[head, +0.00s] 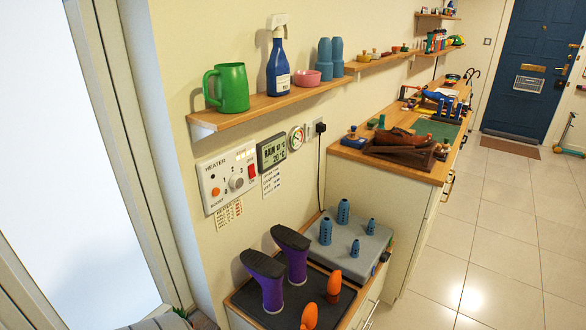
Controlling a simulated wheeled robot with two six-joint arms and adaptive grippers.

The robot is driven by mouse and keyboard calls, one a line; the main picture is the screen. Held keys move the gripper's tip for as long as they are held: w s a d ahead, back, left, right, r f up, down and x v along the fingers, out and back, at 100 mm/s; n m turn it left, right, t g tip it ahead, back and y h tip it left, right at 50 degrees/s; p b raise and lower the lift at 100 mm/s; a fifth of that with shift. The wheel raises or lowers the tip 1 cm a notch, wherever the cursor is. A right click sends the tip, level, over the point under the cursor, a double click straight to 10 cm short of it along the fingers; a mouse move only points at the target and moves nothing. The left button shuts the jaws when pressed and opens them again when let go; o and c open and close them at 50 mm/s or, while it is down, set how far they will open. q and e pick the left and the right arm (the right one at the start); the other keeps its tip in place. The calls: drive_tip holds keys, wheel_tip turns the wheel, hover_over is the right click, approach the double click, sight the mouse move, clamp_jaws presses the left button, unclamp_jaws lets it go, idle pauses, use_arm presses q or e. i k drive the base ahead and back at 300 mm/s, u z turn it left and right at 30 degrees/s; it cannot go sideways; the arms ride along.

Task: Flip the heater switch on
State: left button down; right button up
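The white heater panel (209,172) is fixed to the wall at left centre, below the wooden shelf. It carries the label HEATER, a round dial (236,183) in the middle and an orange round spot (215,191) at the lower left. A small red switch (252,170) sits at its right end. The switch is too small to tell which way it is set. Nothing covers the panel. Neither of my grippers shows in the head view.
The shelf (262,103) above holds a green jug (231,88), a blue spray bottle (279,66) and a pink bowl (306,78). A weather display (271,151) hangs right of the panel. Purple boot-shaped things (268,282) stand below on a dark mat.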

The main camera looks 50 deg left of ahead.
sight(251, 171)
drive_tip(key=u, duration=0.65)
drive_tip(key=i, duration=0.95)
drive_tip(key=u, duration=0.85)
